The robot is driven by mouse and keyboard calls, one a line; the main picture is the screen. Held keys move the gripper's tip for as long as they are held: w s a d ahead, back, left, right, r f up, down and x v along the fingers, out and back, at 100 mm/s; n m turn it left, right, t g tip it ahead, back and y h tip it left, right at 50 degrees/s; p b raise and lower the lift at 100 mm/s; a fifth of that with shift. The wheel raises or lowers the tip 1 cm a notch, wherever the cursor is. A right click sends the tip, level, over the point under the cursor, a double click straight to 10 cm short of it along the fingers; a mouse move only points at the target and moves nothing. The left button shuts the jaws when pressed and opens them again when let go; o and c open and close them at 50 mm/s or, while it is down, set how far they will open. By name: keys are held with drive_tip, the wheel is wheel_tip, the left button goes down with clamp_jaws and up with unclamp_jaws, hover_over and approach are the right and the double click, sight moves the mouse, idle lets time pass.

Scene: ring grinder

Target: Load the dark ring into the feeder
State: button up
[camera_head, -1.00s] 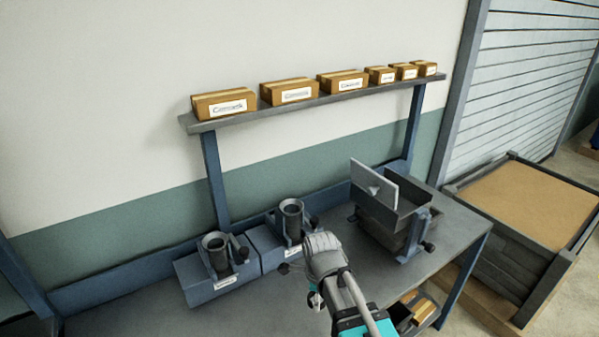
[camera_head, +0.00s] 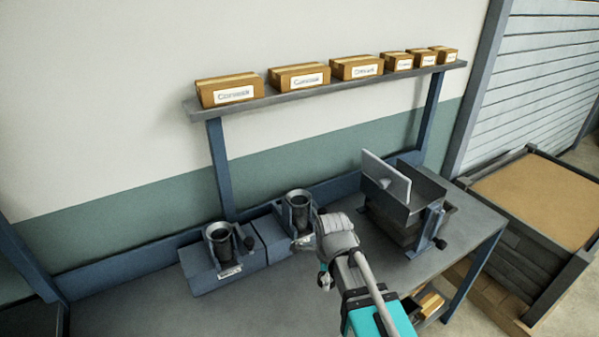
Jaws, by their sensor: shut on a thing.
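My gripper (camera_head: 337,234) is at the end of my arm, above the bench, just right of the second blue unit. No dark ring shows clearly. Two blue units stand side by side on the bench, a left one (camera_head: 206,277) and a right one (camera_head: 272,232). Each carries a dark upright cup with an open top, the left cup (camera_head: 220,247) and the right cup (camera_head: 297,212). A grey machine (camera_head: 405,215) with a slanted open-topped trough and an upright plate stands to the right. I cannot tell which is the feeder.
The bench top (camera_head: 130,305) is bare at front left. A raised shelf (camera_head: 300,91) with several cardboard boxes runs behind, on blue posts. A dark-framed crate (camera_head: 515,270) stands right of the bench. A bin with brown contents (camera_head: 430,303) shows below the bench's right part.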

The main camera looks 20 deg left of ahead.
drive_tip(key=w+a+r+p, duration=1.4)
drive_tip(key=w+r+p, duration=0.4)
drive_tip(key=r, duration=0.1)
drive_tip(key=shift+w+a+n+p, duration=0.3)
drive_tip(key=shift+w, duration=0.05)
drive_tip(key=shift+f, duration=0.3)
drive_tip(key=shift+f+b, duration=2.5)
drive_tip(key=shift+b, duration=0.2)
drive_tip(key=shift+f+b, duration=0.8)
idle(0.5)
drive_tip(key=o, duration=1.1)
